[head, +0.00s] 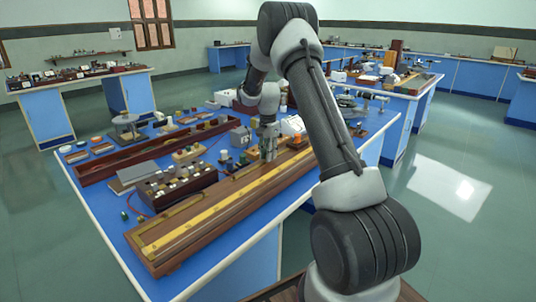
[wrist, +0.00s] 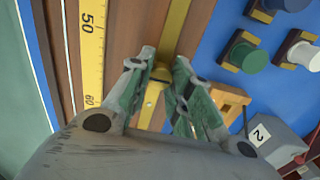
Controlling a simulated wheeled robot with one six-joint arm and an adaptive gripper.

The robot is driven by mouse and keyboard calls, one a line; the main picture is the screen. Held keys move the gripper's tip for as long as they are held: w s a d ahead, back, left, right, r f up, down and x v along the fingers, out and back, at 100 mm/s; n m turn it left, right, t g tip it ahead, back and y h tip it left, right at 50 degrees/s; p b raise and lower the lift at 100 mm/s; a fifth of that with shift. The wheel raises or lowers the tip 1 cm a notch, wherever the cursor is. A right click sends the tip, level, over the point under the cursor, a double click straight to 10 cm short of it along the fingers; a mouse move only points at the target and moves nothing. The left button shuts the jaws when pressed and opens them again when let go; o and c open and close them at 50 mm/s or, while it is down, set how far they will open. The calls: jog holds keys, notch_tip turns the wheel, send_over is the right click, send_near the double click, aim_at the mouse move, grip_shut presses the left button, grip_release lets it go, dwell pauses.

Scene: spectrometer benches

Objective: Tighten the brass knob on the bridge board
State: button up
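The bridge board (head: 200,222) is a long brown wooden board with a yellow scale along the front of the blue bench. My gripper (head: 268,155) points down over the far half of the board. In the wrist view my gripper (wrist: 164,62) has one green-grey finger on each side of the small round brass knob (wrist: 161,74), close against it. The knob sits on a brass strip (wrist: 172,30) of the board. In the head view the knob is hidden behind my gripper.
The scale (wrist: 91,50) runs left of my fingers. Green, white and blue round terminals (wrist: 247,55) and a block marked 2 (wrist: 268,132) stand to the right. A dark resistance box (head: 175,186) and a long wooden tray (head: 100,168) lie behind the board.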

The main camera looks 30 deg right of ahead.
jog(key=o, duration=0.4)
jog(key=shift+o, duration=0.2)
notch_tip(320, 180, up, 12)
dwell(0.6)
